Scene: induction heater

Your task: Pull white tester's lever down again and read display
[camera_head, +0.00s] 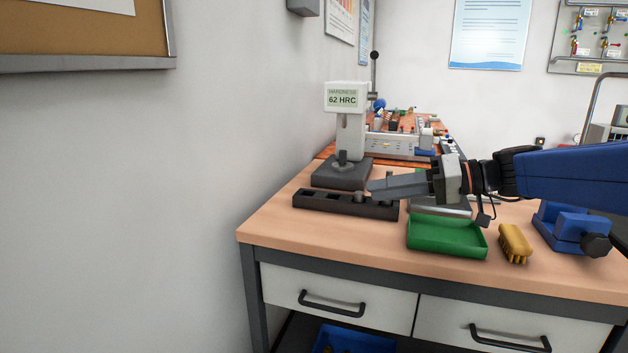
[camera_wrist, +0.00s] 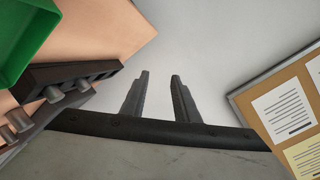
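The white tester (camera_head: 345,125) stands on a dark base at the back left of the bench. Its display (camera_head: 342,97) reads "HARDNESS 62 HRC". Its lever (camera_head: 374,75) is a thin dark rod on the right side of the head, standing upright with a dark knob on top. My gripper (camera_head: 370,187) is in front of the tester's base and well below the lever, pointing left over the dark rack. In the wrist view its two fingers (camera_wrist: 160,75) are apart with nothing between them. The tester's head and lever are not visible in the wrist view.
A dark slotted rack (camera_head: 320,201) with metal cylinders lies under my gripper. A green tray (camera_head: 447,250), a yellow brush (camera_head: 514,243) and a blue vise (camera_head: 570,230) are to the right. The wall (camera_head: 200,200) is close on the left.

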